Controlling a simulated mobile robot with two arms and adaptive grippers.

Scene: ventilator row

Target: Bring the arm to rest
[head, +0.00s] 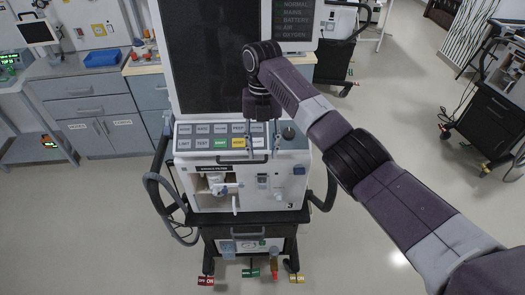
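My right arm comes in from the right and reaches over a white ventilator (303,170) marked 3. My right gripper (262,148) points down in front of the ventilator's key panel (184,128). Its two fingers are apart, with nothing seen between them. They hide part of the right-hand keys; I cannot tell whether they touch the panel. A green key (220,143) and a yellow key (238,143) are lit to the left of the fingers. A dark knob (289,133) is just to their right. My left gripper is not in view.
The ventilator's dark screen (208,60) rises behind the panel, beside a status display (296,20). A hose (153,190) loops out at the left. Coloured pedals (250,272) are at the base. A cabinet (85,105) with a blue tray (102,57) stands back left. Open floor (400,120) lies right.

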